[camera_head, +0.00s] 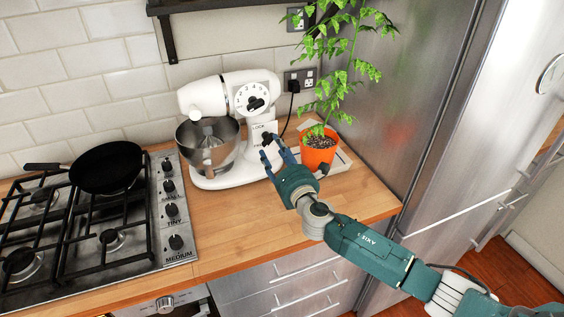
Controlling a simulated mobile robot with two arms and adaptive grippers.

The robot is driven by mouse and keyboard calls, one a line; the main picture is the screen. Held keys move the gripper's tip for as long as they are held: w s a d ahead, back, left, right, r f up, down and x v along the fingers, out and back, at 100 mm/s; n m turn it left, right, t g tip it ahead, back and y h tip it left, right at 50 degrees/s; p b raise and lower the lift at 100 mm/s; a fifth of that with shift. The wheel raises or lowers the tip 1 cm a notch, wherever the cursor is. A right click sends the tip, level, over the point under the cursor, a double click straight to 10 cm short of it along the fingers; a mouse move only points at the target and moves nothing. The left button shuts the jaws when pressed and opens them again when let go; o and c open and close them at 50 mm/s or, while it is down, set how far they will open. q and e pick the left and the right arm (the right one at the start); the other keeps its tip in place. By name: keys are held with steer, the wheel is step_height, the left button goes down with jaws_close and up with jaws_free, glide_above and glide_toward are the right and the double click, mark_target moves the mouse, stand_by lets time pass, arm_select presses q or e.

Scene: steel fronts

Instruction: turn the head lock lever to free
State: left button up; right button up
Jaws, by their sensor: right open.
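The white stand mixer (237,92) stands on the wooden counter with its head down over the steel bowl (207,148). The word LOCK is printed on its column, and the small dark head lock lever (267,137) sits just below it. The lever's exact angle is hard to make out. My right gripper (270,149) reaches in from the lower right. Its blue fingers are open and close to the lever. I cannot tell whether they touch it. My left gripper is not in view.
An orange potted plant (318,155) stands close to the right of my gripper. A gas hob (90,225) with a black pan (106,167) is on the left. A steel fridge (410,90) bounds the right. The front counter (250,230) is clear.

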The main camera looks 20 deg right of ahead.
steer(key=s, duration=0.6)
steer(key=shift+s+d, duration=0.1)
steer(key=shift+s, duration=0.05)
